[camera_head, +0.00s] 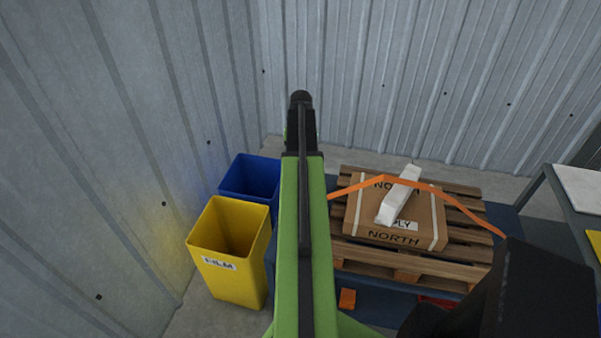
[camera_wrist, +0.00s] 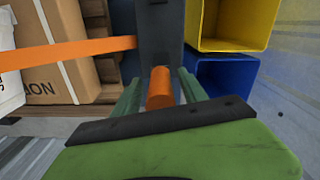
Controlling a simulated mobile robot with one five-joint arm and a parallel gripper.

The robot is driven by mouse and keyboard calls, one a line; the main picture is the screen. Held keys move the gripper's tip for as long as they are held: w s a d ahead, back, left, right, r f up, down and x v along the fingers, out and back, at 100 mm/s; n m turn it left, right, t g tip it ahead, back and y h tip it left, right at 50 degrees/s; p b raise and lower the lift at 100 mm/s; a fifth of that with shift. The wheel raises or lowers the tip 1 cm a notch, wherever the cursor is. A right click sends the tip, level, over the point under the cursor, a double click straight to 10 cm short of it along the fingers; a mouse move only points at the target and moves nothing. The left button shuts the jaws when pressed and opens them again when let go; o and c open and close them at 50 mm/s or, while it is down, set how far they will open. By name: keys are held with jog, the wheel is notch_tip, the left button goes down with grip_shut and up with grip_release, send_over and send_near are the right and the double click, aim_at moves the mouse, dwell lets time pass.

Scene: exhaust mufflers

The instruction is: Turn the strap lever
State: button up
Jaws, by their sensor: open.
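In the wrist view an orange cylindrical grip (camera_wrist: 160,88), which looks like the handle of the strap lever, points toward the camera in front of a dark grey upright part (camera_wrist: 160,35). My gripper (camera_wrist: 160,76) is open, with one green finger on each side of the grip. I cannot tell whether either finger touches it. The orange strap (camera_wrist: 65,52) runs from the left to the upright part. In the head view the strap (camera_head: 350,188) crosses over a cardboard box (camera_head: 362,222). The lever and my gripper are hidden there behind my arm.
The box sits on a wooden pallet (camera_head: 465,233) with a white block (camera_head: 397,196) on top. A yellow bin (camera_head: 225,275) and a blue bin (camera_head: 248,172) stand at left. A grey table (camera_head: 570,205) is at right. Corrugated walls close the back and left.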

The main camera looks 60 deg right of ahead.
jog(key=shift+f, duration=0.6)
jog(key=shift+r, duration=0.15)
grip_shut()
